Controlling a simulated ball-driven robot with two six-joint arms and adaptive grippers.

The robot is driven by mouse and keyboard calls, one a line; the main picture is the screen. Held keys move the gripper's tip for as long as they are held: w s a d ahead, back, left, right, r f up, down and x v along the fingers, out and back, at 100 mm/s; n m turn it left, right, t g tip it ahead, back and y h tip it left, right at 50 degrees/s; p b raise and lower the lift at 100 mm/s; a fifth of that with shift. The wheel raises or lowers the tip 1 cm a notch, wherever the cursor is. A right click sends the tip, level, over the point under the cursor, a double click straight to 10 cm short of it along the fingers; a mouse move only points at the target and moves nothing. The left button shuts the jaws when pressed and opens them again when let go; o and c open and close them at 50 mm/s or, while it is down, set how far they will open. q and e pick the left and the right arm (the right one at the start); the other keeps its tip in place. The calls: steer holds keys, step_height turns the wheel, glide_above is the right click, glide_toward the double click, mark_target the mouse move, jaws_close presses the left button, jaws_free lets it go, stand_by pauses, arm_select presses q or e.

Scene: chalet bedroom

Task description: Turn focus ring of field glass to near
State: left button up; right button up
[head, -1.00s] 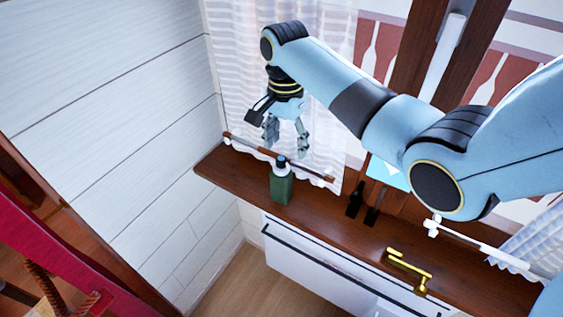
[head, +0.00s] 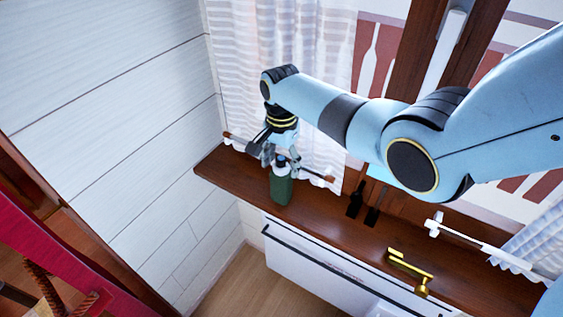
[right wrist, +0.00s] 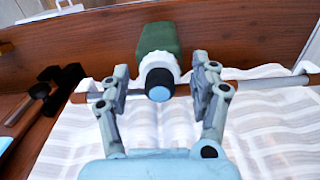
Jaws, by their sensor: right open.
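The field glass is a dark green upright body (head: 281,188) on the wooden sill, with a pale ring and a dark-blue-tipped top. In the right wrist view its green body (right wrist: 158,38), white ribbed ring (right wrist: 157,66) and blue-tipped black end (right wrist: 159,88) show. My right gripper (head: 281,162) is over its top from above. In the right wrist view the fingers of the right gripper (right wrist: 161,84) are open, one on each side of the ring, with a gap on both sides. My left gripper is not in view.
The brown sill (head: 330,228) also holds a small black object (head: 356,200) and a brass-coloured handle (head: 409,268). White curtains (head: 310,90) hang on a rod behind the field glass. A white cabinet (head: 318,270) stands below. The sill left of the field glass is clear.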

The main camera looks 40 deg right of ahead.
steer(key=c, duration=1.2)
steer(key=shift+s+r+n+p, duration=0.1)
steer(key=shift+r+n+p, duration=0.05)
steer(key=shift+n+p, duration=0.55)
steer(key=o, duration=1.2)
steer(key=shift+f, duration=0.2)
steer(key=shift+r, duration=0.15)
